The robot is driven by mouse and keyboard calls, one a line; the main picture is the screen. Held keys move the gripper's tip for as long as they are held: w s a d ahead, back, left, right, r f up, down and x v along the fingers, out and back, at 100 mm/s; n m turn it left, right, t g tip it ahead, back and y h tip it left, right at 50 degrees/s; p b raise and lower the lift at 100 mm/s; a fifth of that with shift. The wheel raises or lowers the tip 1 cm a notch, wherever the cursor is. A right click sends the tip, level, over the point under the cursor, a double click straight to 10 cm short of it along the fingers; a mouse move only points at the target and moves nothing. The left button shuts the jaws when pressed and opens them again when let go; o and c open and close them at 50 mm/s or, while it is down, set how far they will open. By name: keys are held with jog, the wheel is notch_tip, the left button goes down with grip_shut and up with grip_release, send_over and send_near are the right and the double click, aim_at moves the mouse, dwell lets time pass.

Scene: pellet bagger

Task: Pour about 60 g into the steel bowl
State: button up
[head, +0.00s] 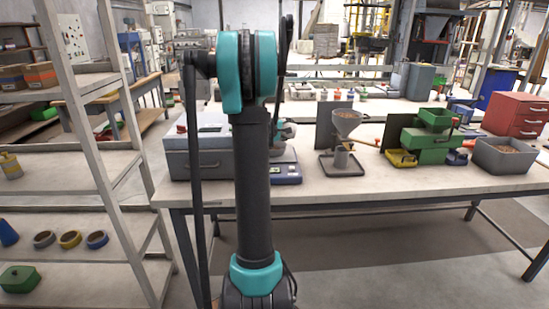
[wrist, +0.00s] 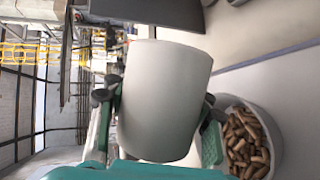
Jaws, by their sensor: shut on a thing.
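My gripper (wrist: 158,104) is shut on a plain grey-white cup (wrist: 165,85), with a dark finger on each side of it in the wrist view. The cup's inside is hidden, so I cannot tell what it holds. A pale round bowl (wrist: 277,150) with brown pellets (wrist: 246,144) in it shows at the lower right of the wrist view, close beside the cup in the picture. I cannot tell whether the bowl is steel. In the head view my arm hides most of my gripper, the cup and the bowl. A bench scale (head: 286,173) shows partly behind my arm.
The workbench (head: 400,190) holds a grey case (head: 195,160) at left, a funnel on a stand (head: 346,122), a green machine (head: 430,140) and a grey bin of pellets (head: 505,158) at right. A shelf rack (head: 60,170) stands at left. The bench's front edge is mostly clear.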

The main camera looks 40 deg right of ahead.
jog(key=shift+s+d+f+m+t+y+b, duration=0.15)
jog(key=shift+s+d+f+m+y+b, duration=0.1)
jog(key=shift+s+d+m, duration=0.15)
jog(key=shift+s+d+f+m+t+y+b, duration=0.15)
jog(key=shift+s+d+m+y, duration=0.15)
jog(key=shift+s+m, duration=0.15)
jog(key=shift+w+a+r+m+y, duration=0.1)
jog(key=shift+r+m+y, duration=0.15)
jog(key=shift+r+m, duration=0.3)
jog(key=m+t+y+b, duration=0.1)
jog(key=f+m+t+y, duration=0.1)
jog(key=m, duration=0.1)
jog(key=shift+b, duration=0.4)
jog(key=shift+s+d+f+m+t+y+b, duration=0.3)
jog(key=shift+s+d+f+m+t+b, duration=0.25)
jog(key=shift+f, duration=0.2)
jog(key=shift+s+d+f+m+t+y+b, duration=0.3)
jog(key=shift+s+f+m+t+b, duration=0.1)
jog(key=shift+f+m, duration=0.25)
jog(key=shift+s+d+f+m+t+y+b, duration=0.3)
jog(key=shift+s+f+m+t+b, duration=0.1)
jog(key=shift+f+m+t, duration=0.15)
jog(key=shift+s+d+f+m+t+y+b, duration=0.3)
jog(key=shift+s+f+m+b, duration=0.1)
jog(key=shift+f+m, duration=0.25)
notch_tip(320, 180, up, 7)
